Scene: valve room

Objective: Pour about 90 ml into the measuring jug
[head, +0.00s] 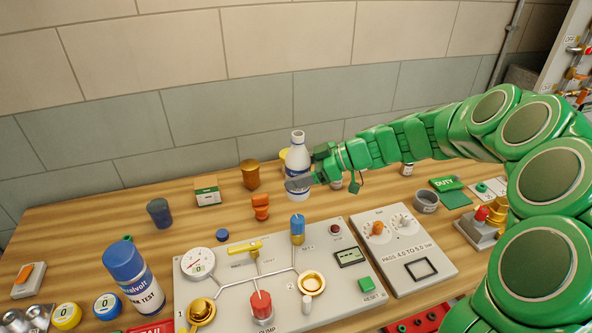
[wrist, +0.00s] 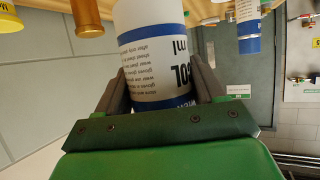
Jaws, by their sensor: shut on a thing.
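A white bottle (head: 298,160) with a blue-banded label stands upright in the grasp of my gripper (head: 302,182), towards the back of the wooden bench. In the wrist view the bottle (wrist: 152,50) sits between both fingers of my gripper (wrist: 160,88), its printed label upside down in the picture. Whether its base touches the bench is hard to tell. I cannot pick out a marked measuring jug for certain. A grey open vessel (head: 425,201) stands right of my gripper, apart from it; its inside is not clear.
A test panel (head: 225,292) with gauge, valves and knobs fills the front middle, beside a pressure box (head: 402,250). A blue-capped bottle (head: 132,277) stands front left. An amber cup (head: 250,174) and an orange item (head: 260,207) stand left of the held bottle.

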